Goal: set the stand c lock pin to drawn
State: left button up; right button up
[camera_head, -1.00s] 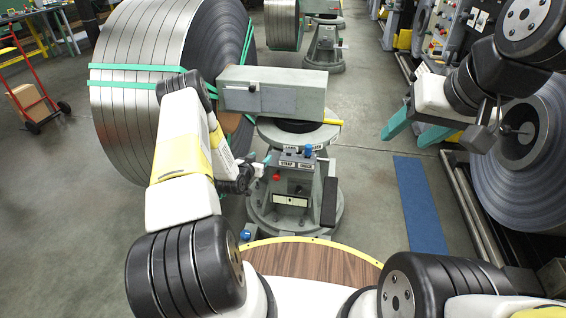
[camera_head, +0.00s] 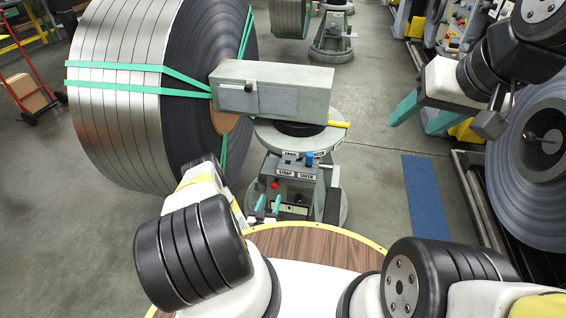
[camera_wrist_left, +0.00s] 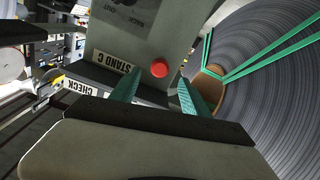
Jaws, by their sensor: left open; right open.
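The stand (camera_head: 262,145) is a grey pedestal with a box-shaped head and a small control panel. In the left wrist view its plate (camera_wrist_left: 135,45) carries a "STAND C" label and a red round knob (camera_wrist_left: 159,68). The red knob (camera_head: 275,184) also shows in the head view. A blue knob (camera_head: 309,156) sits at the panel's top. I cannot tell for sure which part is the lock pin. My left gripper (camera_head: 269,203) is open, its teal fingers low before the panel; in the wrist view the fingers (camera_wrist_left: 159,80) flank the red knob. My right gripper (camera_head: 422,115) is open, right of the stand.
A large strapped steel coil (camera_head: 120,120) stands close left of the stand, and another coil (camera_head: 530,160) is at the right. A blue mat (camera_head: 425,205) lies on the floor right of the stand. My round wood-topped base is in front.

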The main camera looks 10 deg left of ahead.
aim_at(274, 188)
pick_arm(q)
jog(key=w, duration=0.7)
jog(key=shift+w+d, duration=0.1)
jog(key=shift+w, duration=0.05)
jog(key=shift+c, duration=0.4)
grip_shut()
dwell(0.9)
